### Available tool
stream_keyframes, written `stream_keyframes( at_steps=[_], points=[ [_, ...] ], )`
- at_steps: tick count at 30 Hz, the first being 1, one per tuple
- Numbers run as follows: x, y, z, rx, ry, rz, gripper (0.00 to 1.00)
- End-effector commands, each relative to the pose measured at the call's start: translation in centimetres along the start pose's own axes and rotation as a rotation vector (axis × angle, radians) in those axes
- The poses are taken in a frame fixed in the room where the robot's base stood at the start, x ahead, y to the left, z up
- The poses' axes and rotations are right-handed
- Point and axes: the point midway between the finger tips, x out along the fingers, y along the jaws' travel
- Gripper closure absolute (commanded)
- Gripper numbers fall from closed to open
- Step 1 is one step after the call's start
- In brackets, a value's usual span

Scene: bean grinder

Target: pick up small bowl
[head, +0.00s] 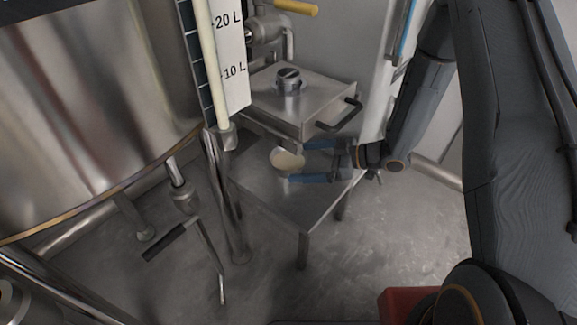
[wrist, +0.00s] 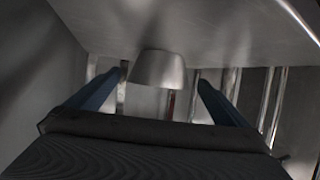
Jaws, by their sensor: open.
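The small bowl (head: 287,163) stands upright on a low metal table (head: 300,205). It is metallic, and its inside looks pale cream; I cannot tell whether that is contents. My gripper (head: 301,162) comes in from the right with two blue fingers, open and empty. Its fingertips are at the bowl's right side, one on the far side and one on the near side. In the wrist view, which looks upside down, the bowl (wrist: 158,69) appears between and beyond the fingers (wrist: 155,95). I cannot tell whether either finger touches it.
A square metal box (head: 310,95) with a knob and a dark handle stands just behind the bowl. A large steel tank (head: 85,90) and a level gauge (head: 228,60) are at the left. The table's front part is clear.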

Motion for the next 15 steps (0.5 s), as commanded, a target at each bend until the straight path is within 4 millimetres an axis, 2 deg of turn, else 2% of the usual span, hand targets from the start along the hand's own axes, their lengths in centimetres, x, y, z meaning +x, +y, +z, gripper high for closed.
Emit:
stream_keyframes(
  at_steps=[10,15],
  points=[
    [4.5,0.1,0.2,-0.001,-0.001,-0.001,0.00],
    [5.7,0.1,0.1,0.000,-0.001,0.002,0.00]
  ],
)
